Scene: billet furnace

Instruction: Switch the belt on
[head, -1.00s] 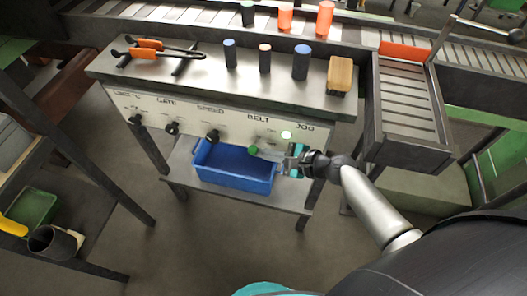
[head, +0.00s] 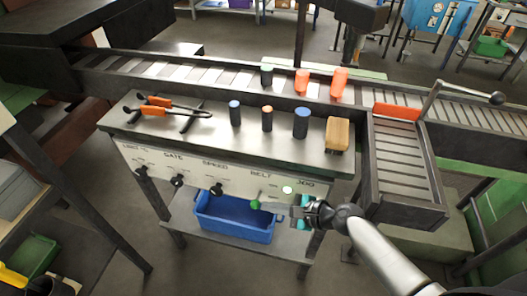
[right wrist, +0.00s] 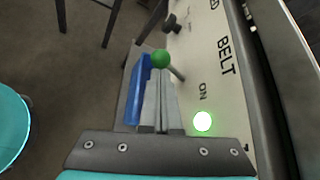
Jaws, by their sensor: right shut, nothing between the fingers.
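The belt switch is a lever with a green ball knob (head: 255,204) under the BELT label on the front panel (head: 235,180). Its stem slants out from the panel; the knob also shows in the right wrist view (right wrist: 160,58). A round lamp (head: 288,189) right of the switch glows green, and in the right wrist view the lamp (right wrist: 202,121) sits next to the word ON. My right gripper (head: 297,211) is shut and empty, just right of the knob. In the right wrist view its fingertips (right wrist: 160,80) point towards the knob; contact is unclear. My left gripper is out of view.
Black knobs (head: 217,190) line the panel to the left. A blue bin (head: 235,230) stands on the shelf below. Tongs (head: 168,108), several cylinders and a tan block (head: 338,134) are on the bench top. A roller conveyor (head: 200,72) runs behind.

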